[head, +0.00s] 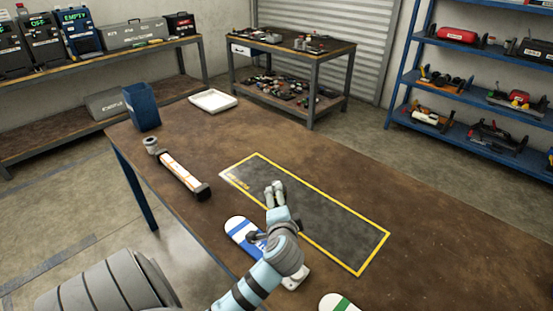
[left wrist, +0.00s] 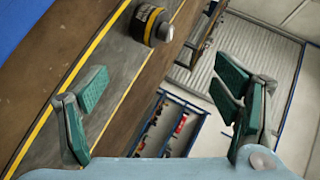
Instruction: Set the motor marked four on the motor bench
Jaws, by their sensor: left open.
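My left gripper (head: 276,190) is above the dark mat (head: 330,232) with a yellow border and small lettering at its left end. In the left wrist view its teal fingers (left wrist: 165,105) are spread apart with nothing between them. In the head view I cannot make this motor out. A small grey cylinder (head: 151,145) stands at the table's left edge; I cannot tell whether it is a motor. My right gripper is not in view.
A blue-and-white panel (head: 238,228) lies partly under my left arm, and a green-and-white one (head: 336,302) is at the front. An orange-and-white bar (head: 180,172), a blue bin (head: 141,106) and a white tray (head: 212,101) are at the left. The table's right side is clear.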

